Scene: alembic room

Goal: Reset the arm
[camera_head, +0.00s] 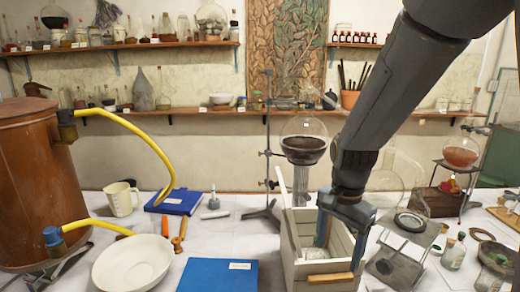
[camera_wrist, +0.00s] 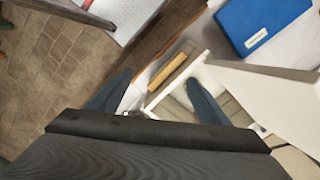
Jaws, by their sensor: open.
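My gripper (camera_head: 340,240) is at the white wooden crate (camera_head: 290,255) in the head view, low at its right side. Its two blue-grey fingers stand apart with a gap between them. In the wrist view the gripper (camera_wrist: 158,97) shows one finger over the crate's inside and the other beyond its edge. A crate wall (camera_wrist: 165,93) runs between them; I cannot tell whether a finger touches it. My arm reaches down from the upper right. Nothing is seen held.
A blue book (camera_head: 218,275) and a white bowl (camera_head: 133,262) lie left of the crate. A round flask (camera_head: 304,140) on a stand is behind it. A metal stand (camera_head: 395,262) and small bottles (camera_head: 454,252) crowd the right. A copper vessel (camera_head: 40,180) stands far left.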

